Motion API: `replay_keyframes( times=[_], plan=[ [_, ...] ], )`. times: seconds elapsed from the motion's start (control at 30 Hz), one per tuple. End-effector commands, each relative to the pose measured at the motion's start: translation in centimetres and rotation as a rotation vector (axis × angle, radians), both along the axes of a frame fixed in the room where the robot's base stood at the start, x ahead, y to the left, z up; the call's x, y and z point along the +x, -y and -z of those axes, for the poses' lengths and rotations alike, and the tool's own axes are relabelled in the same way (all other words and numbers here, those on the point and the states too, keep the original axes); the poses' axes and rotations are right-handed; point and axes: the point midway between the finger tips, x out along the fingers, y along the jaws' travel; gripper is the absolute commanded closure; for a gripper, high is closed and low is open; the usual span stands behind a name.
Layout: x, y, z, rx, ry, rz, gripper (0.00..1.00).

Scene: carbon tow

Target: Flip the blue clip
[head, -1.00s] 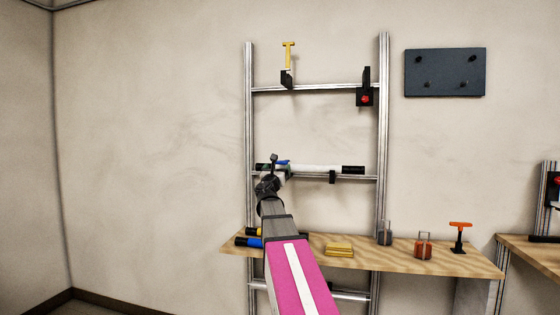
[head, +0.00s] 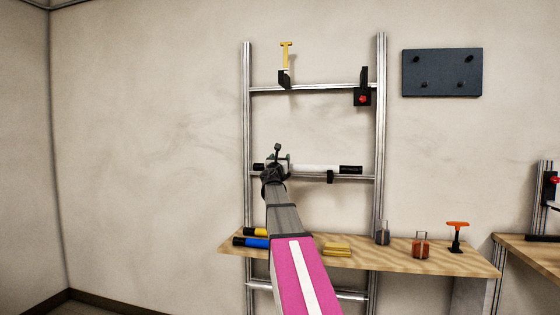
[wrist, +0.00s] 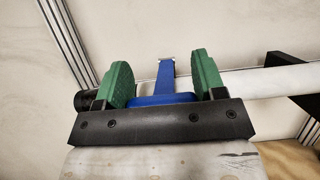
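The blue clip (wrist: 165,84) shows in the wrist view, with a narrow lever rising from a wider base in front of the white tube. My gripper (wrist: 165,78) has its two green finger pads apart, one on each side of the clip. Gaps show beside the lever; whether the pads touch the base I cannot tell. In the head view my gripper (head: 279,159) is at the left part of the white tube (head: 316,168), and the clip is hidden behind it.
The tube with black ends lies along the middle rail of a metal frame (head: 382,130). A wooden shelf (head: 385,258) below holds a yellow block (head: 337,249), two padlock-like items and an orange-handled tool (head: 457,236). Black brackets sit on the upper rail (head: 325,87). The wall at left is clear.

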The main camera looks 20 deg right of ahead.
Motion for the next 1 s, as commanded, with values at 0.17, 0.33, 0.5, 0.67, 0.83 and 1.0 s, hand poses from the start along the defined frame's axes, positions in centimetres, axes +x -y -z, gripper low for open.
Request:
replay_keyframes(
  times=[0.17,0.33,0.5,0.67,0.83,1.0],
  plan=[
    [0.0,0.0,0.0,0.000,0.000,0.000,0.79],
    [0.0,0.0,-0.1,0.002,-0.004,0.001,0.79],
    [0.0,-0.1,-0.3,0.015,-0.022,0.001,0.79],
    [0.1,-0.3,-0.8,0.040,-0.056,0.000,0.79],
    [0.3,-0.6,-1.5,0.074,-0.106,-0.002,0.79],
    [0.5,-1.0,-2.3,0.110,-0.159,-0.002,0.79]
  ],
)
